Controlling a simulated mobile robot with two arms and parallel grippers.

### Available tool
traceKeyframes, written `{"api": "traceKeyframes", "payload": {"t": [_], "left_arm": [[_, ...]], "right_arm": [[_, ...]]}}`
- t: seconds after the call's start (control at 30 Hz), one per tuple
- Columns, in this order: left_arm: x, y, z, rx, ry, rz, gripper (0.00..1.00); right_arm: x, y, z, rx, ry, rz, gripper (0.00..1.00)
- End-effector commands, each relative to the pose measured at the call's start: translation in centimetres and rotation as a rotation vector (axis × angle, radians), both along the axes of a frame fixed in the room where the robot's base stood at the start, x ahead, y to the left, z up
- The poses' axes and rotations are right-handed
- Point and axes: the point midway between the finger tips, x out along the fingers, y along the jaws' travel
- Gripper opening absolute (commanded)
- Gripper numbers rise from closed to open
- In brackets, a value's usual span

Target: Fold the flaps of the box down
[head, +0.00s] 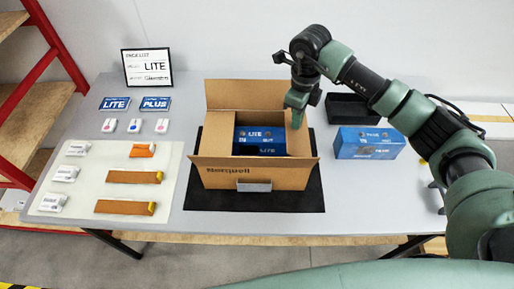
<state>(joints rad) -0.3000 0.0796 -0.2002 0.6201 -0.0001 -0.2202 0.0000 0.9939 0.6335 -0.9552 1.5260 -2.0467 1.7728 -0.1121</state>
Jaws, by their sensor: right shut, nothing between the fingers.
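The cardboard box (228,180) stands open on a black mat (305,200) in the middle of the table. Its back flap (235,93) stands upright, and its front flap (250,162) sticks outward toward me. A blue box labelled LITE (258,135) lies inside. A small grey piece (253,186) is on the front wall. My right gripper (296,120) is shut and empty, pointing down at the back right corner of the box; I cannot tell whether it touches the right flap, which it partly hides. My left gripper is not in view.
A blue PLUS box (370,144) and a black tray (352,109) stand to the right of the box. To the left, a white mat (75,205) holds several small packs and brown pieces. A price list sign (147,67) stands at the back left.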

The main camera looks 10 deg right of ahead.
Motion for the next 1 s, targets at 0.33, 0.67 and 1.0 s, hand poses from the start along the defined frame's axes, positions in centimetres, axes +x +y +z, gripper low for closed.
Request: {"api": "traceKeyframes", "payload": {"t": [0.33,0.67,1.0], "left_arm": [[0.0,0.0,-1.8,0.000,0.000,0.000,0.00],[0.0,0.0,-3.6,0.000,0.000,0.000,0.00],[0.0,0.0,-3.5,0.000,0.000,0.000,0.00]], "right_arm": [[0.5,1.9,-1.9,0.001,-0.001,0.000,0.00],[0.7,2.8,-3.9,0.000,0.000,0.000,0.00],[0.8,3.0,-3.8,0.000,0.000,-0.001,0.00]]}}
